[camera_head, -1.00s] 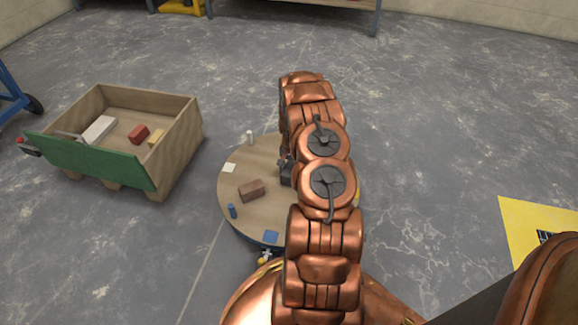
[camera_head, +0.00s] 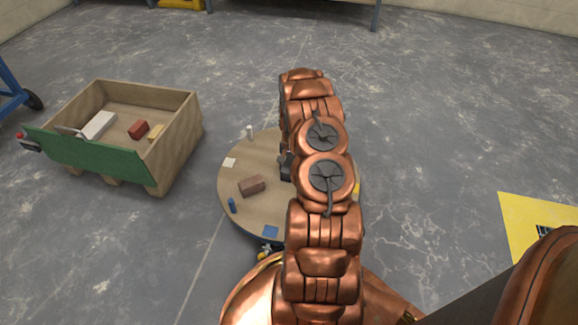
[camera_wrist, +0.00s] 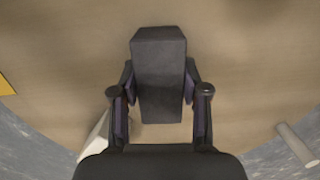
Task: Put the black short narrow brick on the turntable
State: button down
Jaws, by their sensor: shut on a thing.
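The black short narrow brick (camera_wrist: 158,70) is between the two fingers of my gripper (camera_wrist: 160,95) in the wrist view, and the gripper is shut on it. The turntable (camera_head: 265,160) is a round wooden disc on the floor, and its surface (camera_wrist: 70,50) fills most of the wrist view under the brick. My gripper and the brick are over the disc. I cannot tell whether the brick touches it. In the head view my arm hides the right part of the turntable and most of the gripper.
A brown brick (camera_head: 252,186), a blue cylinder (camera_head: 232,205), a white cylinder (camera_head: 249,132), a white square (camera_head: 229,162) and a blue square (camera_head: 270,231) are on the turntable. A wooden crate (camera_head: 178,150) with several bricks stands left.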

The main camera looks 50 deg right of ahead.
jog(key=shift+c, duration=2.4)
grip_release()
jog(key=shift+f, duration=0.1)
